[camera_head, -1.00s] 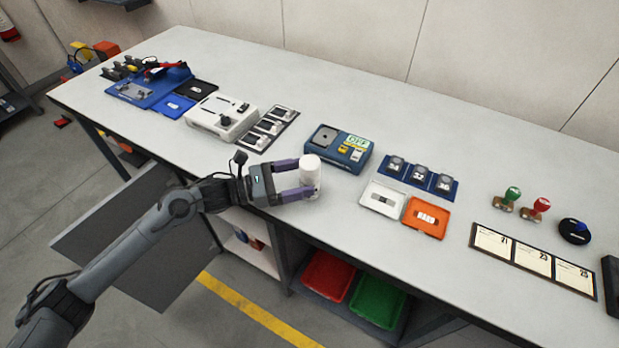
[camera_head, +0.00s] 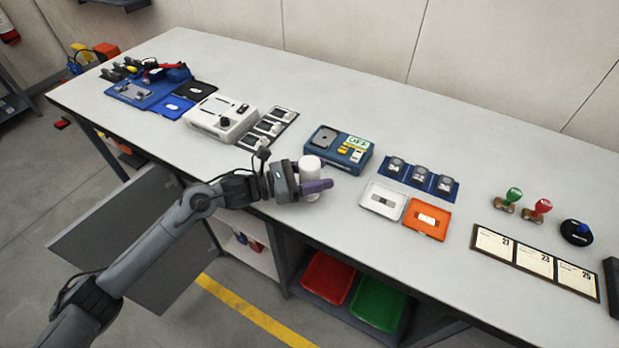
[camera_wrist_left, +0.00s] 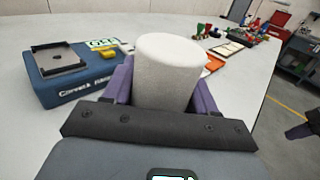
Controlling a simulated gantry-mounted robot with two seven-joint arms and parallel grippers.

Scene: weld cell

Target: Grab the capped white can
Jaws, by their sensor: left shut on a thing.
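The capped white can (camera_head: 310,173) stands upright near the front edge of the table, in front of the blue device. My left gripper (camera_head: 311,186) is shut on it, with one purple finger on each side. In the left wrist view the can (camera_wrist_left: 167,70) fills the space between the purple fingers, and its pale round top faces up. Its lower part is hidden by the gripper. I cannot tell whether its base touches the table. My right gripper is not in view in the head view.
A blue device (camera_head: 338,147) stands just behind the can. White (camera_head: 371,207) and orange (camera_head: 427,231) trays and a blue rack (camera_head: 446,196) lie to the right. A white control box (camera_head: 211,126) is to the left.

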